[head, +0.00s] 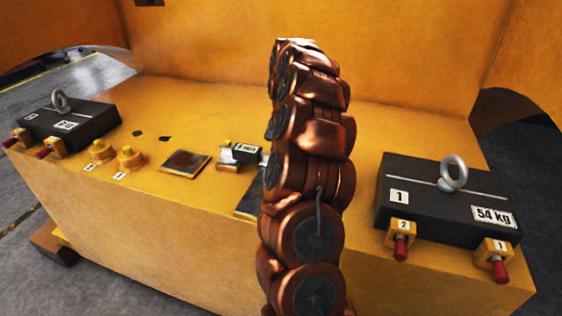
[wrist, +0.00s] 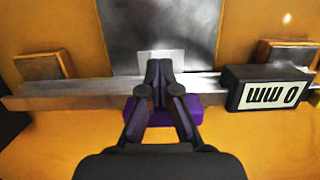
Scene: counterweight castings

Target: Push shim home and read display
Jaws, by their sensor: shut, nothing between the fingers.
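In the wrist view my gripper (wrist: 159,66) is shut and empty, its fingertips over a pale grey tab at the edge of a mottled metal plate (wrist: 185,35). A purple block (wrist: 188,113), perhaps the shim, lies partly hidden under the fingers, at the near side of a long metal bar (wrist: 70,92). I cannot tell whether the fingers touch the block or the tab. The dark display (wrist: 268,88) sits on the bar to the right and appears upside down, reading "0 mm". The display also shows in the head view (head: 247,151), where my arm hides my gripper.
In the head view a black casting marked 54 kg (head: 430,205) with a lifting eye stands right, and another casting (head: 70,122) stands left. Red-tipped clamps (head: 401,240) and yellow knobs (head: 128,158) line the front edge. A flat dark plate (head: 185,161) lies between.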

